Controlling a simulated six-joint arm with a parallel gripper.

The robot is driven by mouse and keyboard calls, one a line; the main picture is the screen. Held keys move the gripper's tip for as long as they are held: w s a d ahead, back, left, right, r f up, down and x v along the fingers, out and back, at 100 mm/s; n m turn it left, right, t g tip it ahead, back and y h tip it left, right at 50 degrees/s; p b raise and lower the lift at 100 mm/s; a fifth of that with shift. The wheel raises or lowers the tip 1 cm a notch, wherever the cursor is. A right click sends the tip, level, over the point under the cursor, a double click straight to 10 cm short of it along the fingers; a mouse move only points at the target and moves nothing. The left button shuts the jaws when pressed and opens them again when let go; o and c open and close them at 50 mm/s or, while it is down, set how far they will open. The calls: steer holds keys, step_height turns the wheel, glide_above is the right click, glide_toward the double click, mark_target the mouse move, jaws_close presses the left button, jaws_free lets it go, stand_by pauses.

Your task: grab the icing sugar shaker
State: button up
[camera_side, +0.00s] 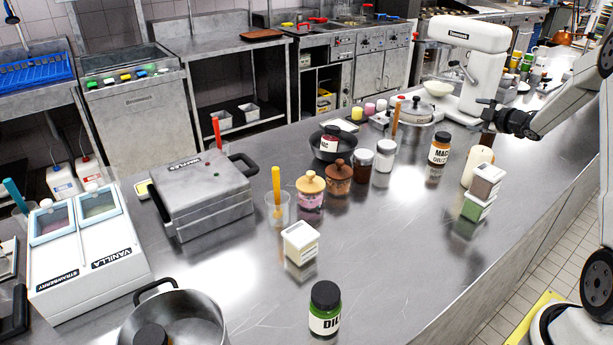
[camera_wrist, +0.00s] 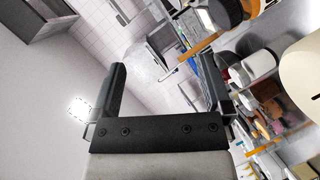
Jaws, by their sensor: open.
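No label reading icing sugar shows. A small pale jar with a white lid (camera_side: 384,156) stands upright mid-counter and looks most like the icing sugar shaker, though I cannot be sure. A dark-filled jar (camera_side: 363,165) stands close at its left. My gripper (camera_side: 486,115) is above the counter at the right, well apart from the pale jar and in front of the white stand mixer. In the wrist view my gripper (camera_wrist: 160,82) is open, with nothing between its fingers. That view is tilted, and I cannot pick out the shaker in it.
The front-centre counter (camera_side: 400,240) is clear.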

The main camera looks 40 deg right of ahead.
steer(key=w+a+f+n+g+y, duration=0.1)
steer(key=w+a+n+y, duration=0.3)
steer(key=a+n, duration=0.4)
steer(key=w+a+f+n+g+y, duration=0.1)
steer(key=w+a+n+y, duration=0.4)
steer(key=n, duration=1.8)
steer(key=a+f, duration=0.1)
steer(key=a, duration=0.1)
steer(key=shift+w+a+f+y, duration=0.3)
steer(key=shift+w+a+f, duration=0.05)
steer(key=shift+w, duration=0.05)
steer(key=shift+f, duration=0.1)
glide_toward(386, 155)
steer(key=w, duration=0.1)
steer(key=w+f, duration=0.1)
steer(key=w+d+f, duration=0.1)
steer(key=w, duration=0.1)
steer(key=shift+f, duration=0.15)
steer(key=shift+w+a+f, duration=0.2)
steer(key=shift+w, duration=0.4)
steer(key=shift+x, duration=3.15)
steer(key=shift+s+f, duration=0.1)
